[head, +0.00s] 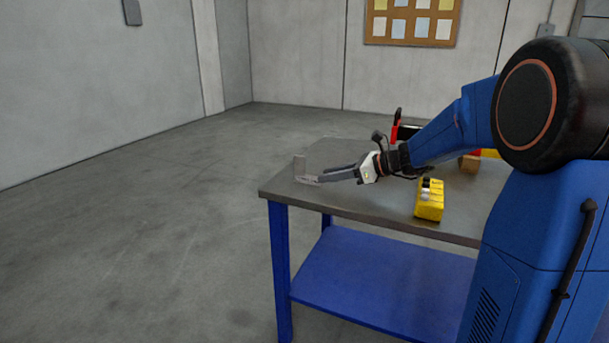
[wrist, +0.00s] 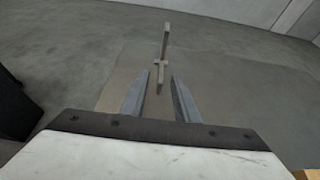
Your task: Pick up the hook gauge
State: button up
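In the wrist view the hook gauge (wrist: 165,45) shows as a thin upright bar with a short crosspiece low down. My gripper (head: 322,175) reaches leftward, low over the bench, with its fingertips close to the gauge. In the wrist view my gripper (wrist: 160,78) is open, and the gauge's lower end lies between or just beyond the fingertips. I cannot tell whether they touch it.
The grey-topped workbench (head: 350,203) has a blue lower shelf (head: 380,280). A yellow block-like holder (head: 430,205) stands near its front edge. Red and brown items sit behind my arm. The gauge is near the bench's left edge, with open floor beyond.

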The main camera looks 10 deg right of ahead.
jog(key=x, duration=0.5)
grip_shut()
jog(key=shift+r, duration=0.1)
notch_tip(320, 180, up, 10)
jog(key=shift+f, duration=0.1)
dwell(0.5)
